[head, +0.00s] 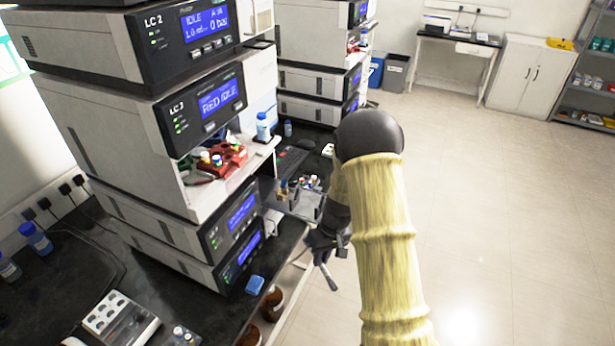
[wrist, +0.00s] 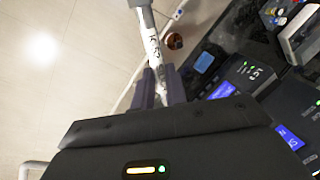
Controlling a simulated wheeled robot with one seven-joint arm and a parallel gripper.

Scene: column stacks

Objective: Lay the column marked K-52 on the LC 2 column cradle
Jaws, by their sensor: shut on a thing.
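A slim pale column (wrist: 151,40) is held between the two dark fingers of my gripper (wrist: 157,88) in the wrist view. Dark writing runs along its side; it seems to include a K, but I cannot read it all. In the head view my gripper (head: 328,245) is out in front of the bench edge, over the floor side, and the column (head: 328,277) sticks out below it, tilted. The unit labelled LC 2 (head: 190,42) tops the near stack at upper left. I cannot make out a column cradle for certain.
The LC 3 unit (head: 205,105) sits under LC 2, with a red vial rack (head: 222,160) on a ledge. A grey tray (head: 308,207) of vials stands by the stack. A blue block (head: 254,285) and brown bottles (head: 272,303) are near the bench edge. The floor at right is clear.

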